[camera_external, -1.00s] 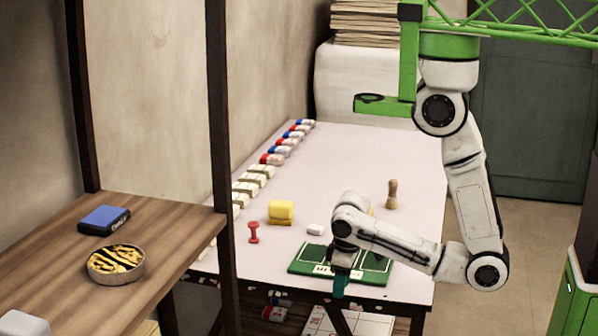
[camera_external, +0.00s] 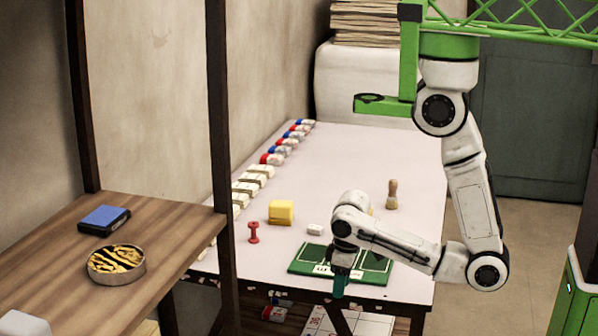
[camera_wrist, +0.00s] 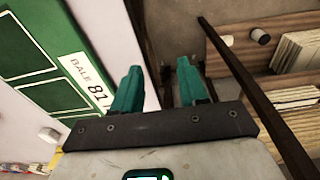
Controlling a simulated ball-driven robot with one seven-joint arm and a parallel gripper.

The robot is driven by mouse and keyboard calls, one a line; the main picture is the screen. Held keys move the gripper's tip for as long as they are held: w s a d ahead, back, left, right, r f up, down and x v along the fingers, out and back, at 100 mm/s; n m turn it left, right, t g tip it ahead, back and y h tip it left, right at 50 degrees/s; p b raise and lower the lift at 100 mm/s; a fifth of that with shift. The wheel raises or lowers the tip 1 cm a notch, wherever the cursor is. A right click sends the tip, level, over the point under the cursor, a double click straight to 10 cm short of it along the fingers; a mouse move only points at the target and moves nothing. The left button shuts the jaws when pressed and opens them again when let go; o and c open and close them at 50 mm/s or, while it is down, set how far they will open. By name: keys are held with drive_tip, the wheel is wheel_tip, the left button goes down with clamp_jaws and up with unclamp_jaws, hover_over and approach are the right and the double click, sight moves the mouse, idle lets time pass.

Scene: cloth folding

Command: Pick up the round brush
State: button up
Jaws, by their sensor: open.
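A small wooden piece with a narrow waist (camera_external: 391,194), which looks like the round brush, stands upright at the right side of the table. It is not seen in the wrist view. My gripper (camera_external: 340,287) points down at the table's near edge, in front of the green board and well apart from the wooden piece. In the wrist view my gripper (camera_wrist: 157,78) shows two teal fingers spread apart with nothing between them.
The green board (camera_external: 310,258), labelled BALE 81 in the wrist view (camera_wrist: 40,45), lies beside my gripper. A yellow block (camera_external: 281,212), a red spool (camera_external: 253,232) and a white block (camera_external: 314,230) stand left. Small packets line the table's left edge. A wooden shelf (camera_external: 170,235) stands nearer.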

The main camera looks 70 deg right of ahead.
drive_tip(key=o, duration=0.4)
drive_tip(key=shift+o, duration=0.2)
